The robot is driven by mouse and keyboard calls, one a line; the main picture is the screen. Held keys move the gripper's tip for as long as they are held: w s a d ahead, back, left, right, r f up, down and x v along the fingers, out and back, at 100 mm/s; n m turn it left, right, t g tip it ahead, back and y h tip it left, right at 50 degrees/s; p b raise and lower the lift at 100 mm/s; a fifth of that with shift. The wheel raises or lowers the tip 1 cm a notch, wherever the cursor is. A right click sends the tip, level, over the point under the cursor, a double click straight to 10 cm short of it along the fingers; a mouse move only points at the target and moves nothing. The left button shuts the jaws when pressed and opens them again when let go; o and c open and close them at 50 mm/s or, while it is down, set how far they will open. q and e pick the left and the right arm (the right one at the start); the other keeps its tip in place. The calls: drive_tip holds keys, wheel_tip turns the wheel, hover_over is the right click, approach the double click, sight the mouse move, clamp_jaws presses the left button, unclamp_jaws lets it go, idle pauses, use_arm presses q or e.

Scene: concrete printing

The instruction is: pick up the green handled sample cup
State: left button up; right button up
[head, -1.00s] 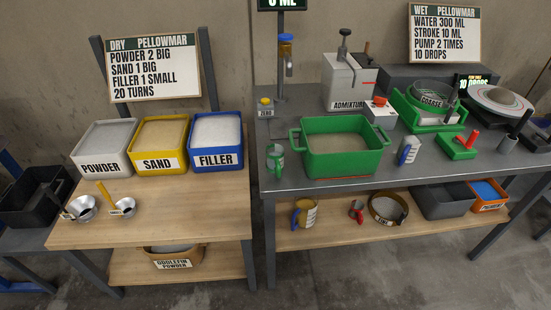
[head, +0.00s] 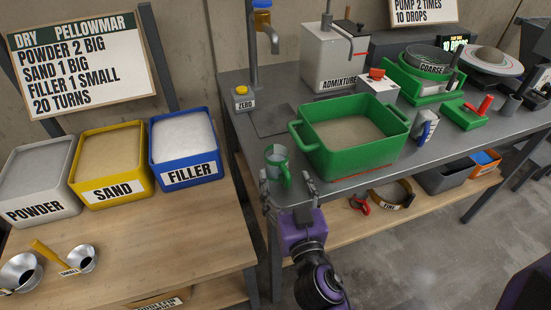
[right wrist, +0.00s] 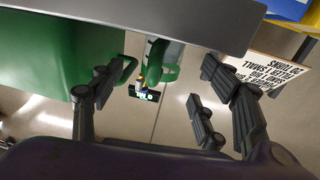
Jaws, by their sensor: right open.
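The green handled sample cup (head: 275,157) stands upright on the grey bench, just left of the green tub, in the head view. Its green handle (head: 286,176) faces the front edge. My right gripper (head: 288,186) is open and empty at the bench's front edge, with its fingers spread to either side of the handle. In the right wrist view, the green handle (right wrist: 163,62) shows between the open fingertips of the right gripper (right wrist: 167,68); part of the cup is cut off or hidden there. My left gripper is not in view.
The green tub (head: 318,162) stands close right of the cup; its wall (right wrist: 50,50) is beside a finger in the wrist view. A blue-handled jug (head: 425,128) stands farther right. The wooden table (head: 190,235) lies left, across a gap.

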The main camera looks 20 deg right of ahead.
sight(279, 169)
drive_tip(key=shift+w+r, duration=0.2)
drive_tip(key=shift+w, duration=0.5)
drive_tip(key=w, duration=0.2)
drive_tip(key=w+f+p, duration=0.1)
drive_tip(key=w, duration=0.1)
drive_tip(key=shift+w+d, duration=0.1)
drive_tip(key=shift+w, duration=0.3)
drive_tip(key=c, duration=1.6)
